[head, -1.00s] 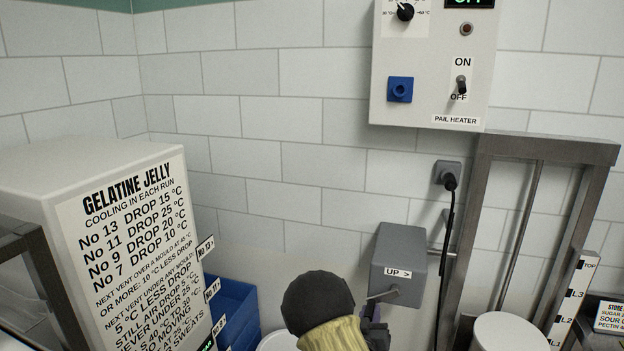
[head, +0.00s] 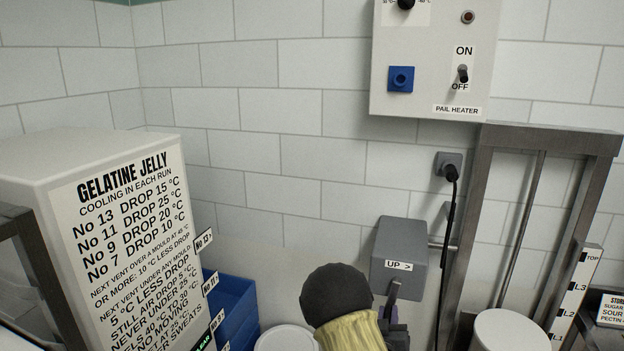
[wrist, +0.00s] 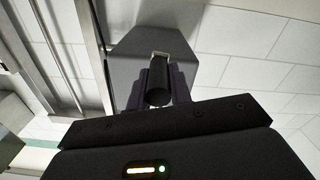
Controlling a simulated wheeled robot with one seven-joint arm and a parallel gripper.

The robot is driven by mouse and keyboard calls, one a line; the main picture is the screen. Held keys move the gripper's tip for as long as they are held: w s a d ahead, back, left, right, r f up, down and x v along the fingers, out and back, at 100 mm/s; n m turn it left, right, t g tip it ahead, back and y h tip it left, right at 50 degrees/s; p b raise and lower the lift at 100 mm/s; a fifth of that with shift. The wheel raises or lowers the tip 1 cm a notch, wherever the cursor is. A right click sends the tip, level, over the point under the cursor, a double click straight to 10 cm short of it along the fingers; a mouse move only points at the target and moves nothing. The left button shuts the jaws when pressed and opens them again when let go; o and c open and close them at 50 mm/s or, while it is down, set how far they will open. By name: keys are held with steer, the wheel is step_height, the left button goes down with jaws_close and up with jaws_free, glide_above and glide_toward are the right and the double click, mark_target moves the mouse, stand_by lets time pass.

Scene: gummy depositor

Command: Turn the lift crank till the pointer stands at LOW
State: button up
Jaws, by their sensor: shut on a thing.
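The lift crank's grey gearbox (head: 402,245), labelled "UP >", is on the wall left of the steel lift frame. My gripper (head: 393,318) is just below it, partly hidden behind my own arm. In the wrist view my gripper (wrist: 158,92) is shut on the dark crank handle (wrist: 158,78), with the gearbox (wrist: 128,45) behind. No pointer can be made out, and the LOW mark is out of view.
A heater panel (head: 430,90) hangs above. A black cable (head: 450,230) runs down between gearbox and frame. A white round lid (head: 510,330) is inside the frame. A large signed cabinet (head: 60,175) and blue bins (head: 232,295) stand left.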

steer(key=shift+o, duration=0.2)
steer(key=shift+s+d+r, duration=0.1)
steer(key=shift+s+d, duration=0.1)
steer(key=shift+d, duration=0.25)
steer(key=shift+s+d+r, duration=0.1)
steer(key=shift+s+d, duration=0.05)
steer(key=shift+d, duration=0.25)
steer(key=shift+a+f, duration=0.1)
steer(key=shift+a, duration=0.05)
steer(key=shift+d, duration=0.2)
steer(key=shift+s+d+b, duration=0.25)
steer(key=shift+s+d, duration=0.05)
steer(key=shift+d, duration=0.4)
steer(key=shift+s+d+b, duration=0.25)
steer(key=shift+s+d, duration=0.05)
steer(key=shift+d, duration=0.4)
steer(key=shift+c, duration=0.2)
steer(key=shift+s+d+r, duration=0.15)
steer(key=shift+d+r, duration=0.5)
steer(key=shift+s+d+r, duration=0.15)
steer(key=shift+d+r, duration=0.45)
steer(key=shift+r+p, duration=0.1)
steer(key=shift+p, duration=0.2)
